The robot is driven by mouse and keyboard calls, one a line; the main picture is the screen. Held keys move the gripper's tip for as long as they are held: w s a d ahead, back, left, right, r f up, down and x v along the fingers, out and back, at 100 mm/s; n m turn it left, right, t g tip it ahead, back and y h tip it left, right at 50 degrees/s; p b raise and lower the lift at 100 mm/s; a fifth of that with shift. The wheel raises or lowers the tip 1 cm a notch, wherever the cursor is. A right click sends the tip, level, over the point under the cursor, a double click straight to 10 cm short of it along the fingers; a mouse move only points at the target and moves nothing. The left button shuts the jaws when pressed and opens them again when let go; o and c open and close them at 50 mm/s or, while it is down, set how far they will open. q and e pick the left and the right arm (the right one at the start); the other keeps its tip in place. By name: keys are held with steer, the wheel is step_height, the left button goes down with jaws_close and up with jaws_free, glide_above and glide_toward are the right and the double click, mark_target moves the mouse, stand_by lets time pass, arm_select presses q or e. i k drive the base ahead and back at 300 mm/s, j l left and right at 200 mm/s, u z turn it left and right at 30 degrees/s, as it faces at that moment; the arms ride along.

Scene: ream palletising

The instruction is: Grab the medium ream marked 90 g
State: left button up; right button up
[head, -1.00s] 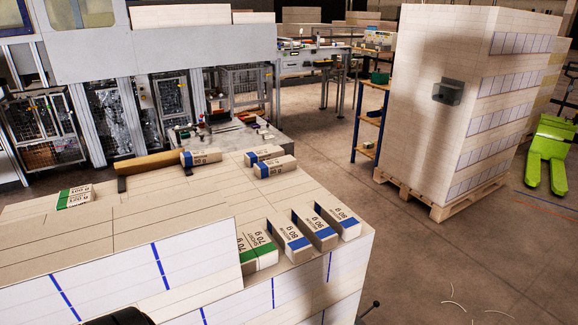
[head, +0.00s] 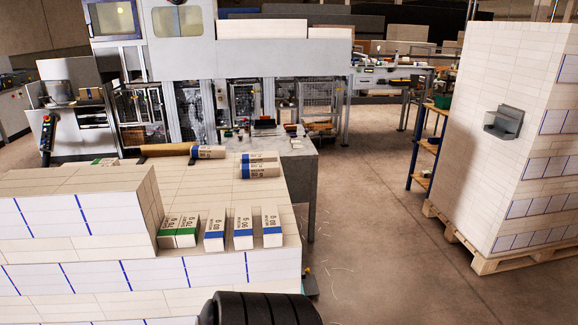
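Three white reams with blue end bands stand in a row at the right front of the near stack: a left one (head: 214,229), a middle one (head: 243,227) and a right one (head: 271,222). Their printed weights are upside down and small; the middle and right look like 90 g, the left like 80 g, but I cannot be sure. Two green-banded reams marked 70 g (head: 178,228) stand left of them. Two more blue-banded reams (head: 260,170) lie at the back right of the stack, and another (head: 209,152) lies at its back edge.
The near stack (head: 60,245) rises a step higher on the left. A machine (head: 250,50) stands behind it. A tall wrapped stack on a pallet (head: 480,255) stands at right, beside a blue shelf frame (head: 425,160). The floor (head: 365,235) between is clear.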

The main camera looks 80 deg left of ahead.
mark_target(243, 240)
steer(key=i+j+u, duration=0.1)
steer(key=i+u, duration=0.65)
steer(key=i+l+u, duration=0.15)
steer(key=i+u, duration=0.25)
steer(key=i+l+u, duration=0.2)
steer(key=u, duration=0.15)
steer(key=i+j+u, duration=0.1)
steer(key=i+u, duration=0.15)
steer(key=u, duration=0.2)
steer(key=i+u, duration=0.25)
steer(key=u, duration=0.25)
steer(key=i+l+u, duration=0.15)
steer(key=u, duration=0.3)
steer(key=i+l+u, duration=0.25)
steer(key=u, duration=0.25)
steer(key=i+l+u, duration=0.25)
steer(key=u, duration=0.2)
